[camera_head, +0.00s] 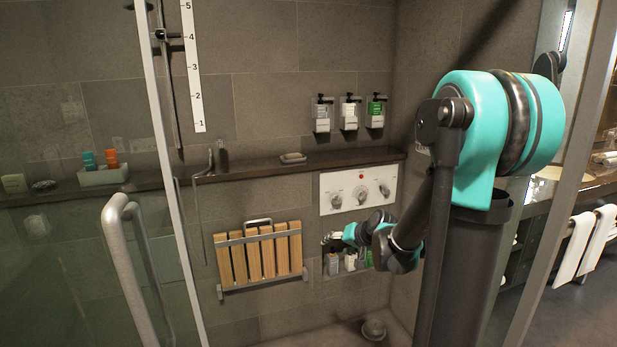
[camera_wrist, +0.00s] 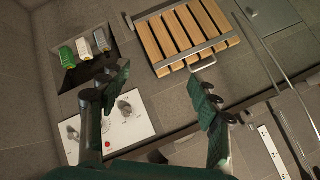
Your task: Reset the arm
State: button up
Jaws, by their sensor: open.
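My gripper (camera_wrist: 159,76) shows in the wrist view with its two dark green fingers spread apart and nothing between them. In the head view my gripper (camera_head: 334,238) is small and partly hidden by my wrist. It is in front of the shower wall, below the white control panel (camera_head: 332,205) and to the right of the slatted wooden seat (camera_head: 261,258). My arm is bent and reaches into the shower from the right. In the wrist view the scene is turned over, with the wooden seat (camera_wrist: 181,37) beyond the fingers and the control panel (camera_wrist: 139,122) behind the left finger.
A wall niche with bottles (camera_wrist: 83,50) is near my gripper. A ledge (camera_head: 345,159) runs above the panel, with dispensers (camera_head: 348,117) over it. A glass door with a metal handle (camera_head: 128,260) stands at left. A bowl (camera_head: 373,328) is on the floor.

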jog(key=s+d+f+n+g+h, duration=0.1)
jog(key=s+d+f, duration=0.3)
jog(key=s, duration=0.8)
jog(key=s+d+f+n+g+h, duration=0.1)
jog(key=s+d+f+g+h, duration=0.2)
jog(key=s, duration=1)
jog(key=shift+s+d+f+h, duration=0.25)
jog(key=shift+d+f+h, duration=0.2)
jog(key=shift+d+h, duration=0.25)
